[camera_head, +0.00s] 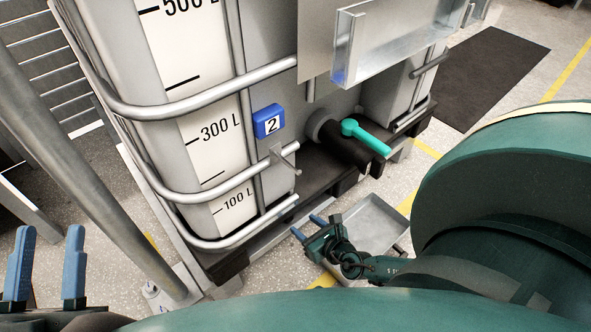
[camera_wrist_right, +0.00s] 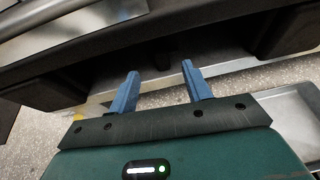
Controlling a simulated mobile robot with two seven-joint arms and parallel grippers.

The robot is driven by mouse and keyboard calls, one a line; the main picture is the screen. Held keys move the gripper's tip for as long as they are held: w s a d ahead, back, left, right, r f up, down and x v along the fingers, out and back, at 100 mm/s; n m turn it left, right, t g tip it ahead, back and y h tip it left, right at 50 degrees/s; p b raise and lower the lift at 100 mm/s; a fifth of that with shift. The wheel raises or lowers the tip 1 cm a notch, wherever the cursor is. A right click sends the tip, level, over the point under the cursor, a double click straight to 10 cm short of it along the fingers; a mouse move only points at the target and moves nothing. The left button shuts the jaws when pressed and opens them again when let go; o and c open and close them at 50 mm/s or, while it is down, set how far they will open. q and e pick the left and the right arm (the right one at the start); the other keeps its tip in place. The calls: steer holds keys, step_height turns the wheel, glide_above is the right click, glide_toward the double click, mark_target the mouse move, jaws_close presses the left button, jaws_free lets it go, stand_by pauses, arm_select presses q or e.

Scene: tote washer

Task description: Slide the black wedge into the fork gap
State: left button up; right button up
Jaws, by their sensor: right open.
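The fork gap (camera_wrist_right: 215,58) opens under the black pallet (camera_head: 315,172) that carries the big white tank. My right gripper (camera_head: 308,226) is low in front of the pallet, with its blue fingers pointing at it. In the right wrist view this gripper (camera_wrist_right: 160,76) is open, with nothing between its fingers. A small dark shape (camera_wrist_right: 160,55) shows in the gap just beyond the fingertips; I cannot tell whether it is the black wedge or part of the pallet. My left gripper (camera_head: 47,262) is open and empty at the lower left.
A shallow metal tray (camera_head: 375,222) lies on the floor beside my right gripper. The tank (camera_head: 205,90) has a valve with a teal handle (camera_head: 366,137) and a blue "2" tag (camera_head: 268,121). A grey post (camera_head: 90,170) stands at left. A dark mat (camera_head: 490,75) lies behind.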

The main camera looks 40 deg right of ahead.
arm_select(q)
steer(key=shift+s+d+f+n+g+y+p, duration=0.1)
steer(key=shift+s+f+n+g+y+p, duration=0.1)
steer(key=shift+f+n+y, duration=0.2)
steer(key=shift+s+f+n+g+y+p, duration=0.1)
steer(key=shift+f+n+g+y+p, duration=0.15)
steer(key=shift+f, duration=0.2)
arm_select(e)
steer(key=v, duration=0.3)
steer(key=shift+s+r, duration=0.15)
steer(key=shift+s, duration=0.2)
arm_select(q)
steer(key=shift+r, duration=0.1)
